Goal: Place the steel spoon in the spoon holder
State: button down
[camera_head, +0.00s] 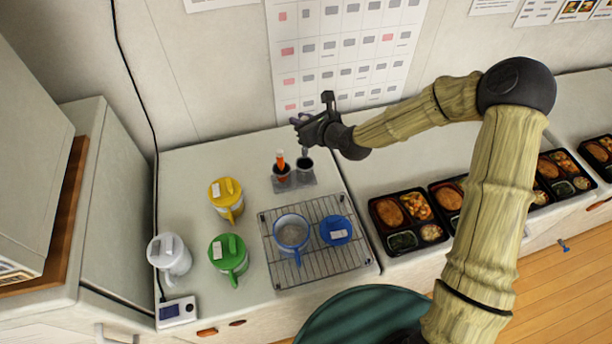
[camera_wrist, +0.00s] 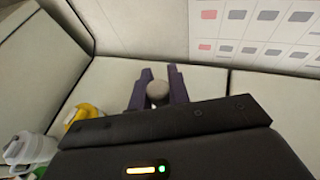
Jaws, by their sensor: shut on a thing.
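My gripper (camera_head: 298,122) is above the back of the counter, near the wall. In the wrist view its two purple fingers (camera_wrist: 159,76) are shut on a grey, rounded piece, apparently the end of the steel spoon (camera_wrist: 158,92). In the head view a thin grey part of the spoon (camera_head: 305,152) hangs below the fingers, over the dark grey cup (camera_head: 305,164). I cannot tell whether its lower end is inside the cup. This cup stands on a small grey base (camera_head: 298,185) beside a brown cup (camera_head: 282,178) holding an orange-handled utensil (camera_head: 280,157).
Yellow (camera_head: 226,193), green (camera_head: 228,255) and white (camera_head: 169,255) lidded jugs stand left. Bento trays (camera_head: 404,222) line the right. The wall is close behind.

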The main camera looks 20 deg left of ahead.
aim_at(307, 150)
jog(key=shift+s, duration=0.15)
notch_tip(307, 150, down, 6)
jog(key=p, duration=0.1)
jog(key=shift+p, duration=0.4)
jog(key=shift+s+f+p, duration=0.1)
jog(key=shift+f+p, duration=0.5)
jog(key=shift+f, duration=1.35)
jog(key=c, duration=1.3)
grip_release()
jog(key=shift+f, duration=0.1)
jog(key=shift+c, duration=0.2)
